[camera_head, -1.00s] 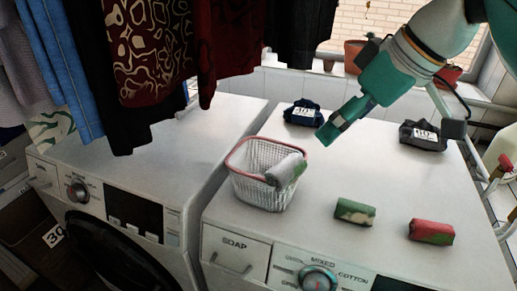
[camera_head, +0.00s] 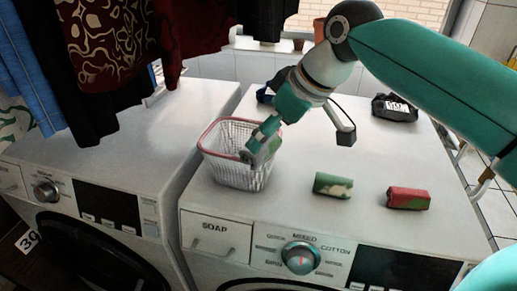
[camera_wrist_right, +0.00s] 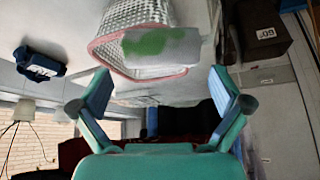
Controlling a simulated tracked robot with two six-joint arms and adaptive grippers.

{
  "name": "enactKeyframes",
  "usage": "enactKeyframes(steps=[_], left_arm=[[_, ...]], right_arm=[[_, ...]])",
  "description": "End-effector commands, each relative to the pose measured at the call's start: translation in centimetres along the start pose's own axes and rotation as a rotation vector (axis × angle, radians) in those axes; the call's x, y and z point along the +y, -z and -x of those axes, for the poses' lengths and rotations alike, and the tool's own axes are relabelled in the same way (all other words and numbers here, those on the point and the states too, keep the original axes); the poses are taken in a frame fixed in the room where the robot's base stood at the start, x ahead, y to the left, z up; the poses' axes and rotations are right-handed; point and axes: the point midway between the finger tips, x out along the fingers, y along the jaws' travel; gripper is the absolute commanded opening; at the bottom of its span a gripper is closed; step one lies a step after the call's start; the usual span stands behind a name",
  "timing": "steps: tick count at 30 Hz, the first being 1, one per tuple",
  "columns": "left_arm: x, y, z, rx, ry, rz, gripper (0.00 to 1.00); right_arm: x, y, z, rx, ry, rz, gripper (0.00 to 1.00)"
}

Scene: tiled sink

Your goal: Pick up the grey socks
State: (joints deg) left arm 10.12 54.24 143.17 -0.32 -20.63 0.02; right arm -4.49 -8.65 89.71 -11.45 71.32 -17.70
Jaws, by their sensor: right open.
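The grey socks are a rolled grey bundle with a green patch, lying in the white wire basket (camera_head: 233,176) with a pink rim. In the right wrist view the socks (camera_wrist_right: 178,48) lie at the basket's rim (camera_wrist_right: 112,68), just beyond my fingers. In the head view my right gripper (camera_head: 262,143) is over the basket's right side and hides most of the socks. My right gripper (camera_wrist_right: 160,92) is open in the wrist view, with nothing between its fingers. My left gripper is not in view.
A green and beige roll (camera_head: 333,185) and a red roll (camera_head: 408,198) lie on the right machine's top. A dark labelled bundle (camera_head: 396,107) lies at the back right; another dark one (camera_wrist_right: 39,65) shows in the wrist view. Clothes (camera_head: 115,50) hang at upper left.

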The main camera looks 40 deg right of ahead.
Motion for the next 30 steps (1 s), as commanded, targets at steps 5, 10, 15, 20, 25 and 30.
enactKeyframes(steps=[5, 10, 15, 20, 25, 30], left_arm=[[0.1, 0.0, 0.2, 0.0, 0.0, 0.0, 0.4], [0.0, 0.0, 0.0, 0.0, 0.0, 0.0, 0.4], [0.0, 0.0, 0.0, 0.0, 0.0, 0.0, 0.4], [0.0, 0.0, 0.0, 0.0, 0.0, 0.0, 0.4], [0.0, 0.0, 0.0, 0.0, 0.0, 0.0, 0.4], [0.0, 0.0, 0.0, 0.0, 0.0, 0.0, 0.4]], right_arm=[[-0.3, 0.2, -2.6, -0.006, 0.002, 0.0, 1.0], [-0.2, 0.2, -4.3, -0.003, 0.0, -0.001, 1.0], [-0.2, 0.2, -4.5, -0.001, -0.001, -0.001, 1.0], [-0.2, 0.2, -4.5, -0.001, -0.001, -0.002, 0.88], [-0.2, 0.2, -4.5, -0.001, -0.001, -0.002, 0.6], [-0.1, 0.2, -4.5, -0.001, -0.001, -0.002, 0.48]])
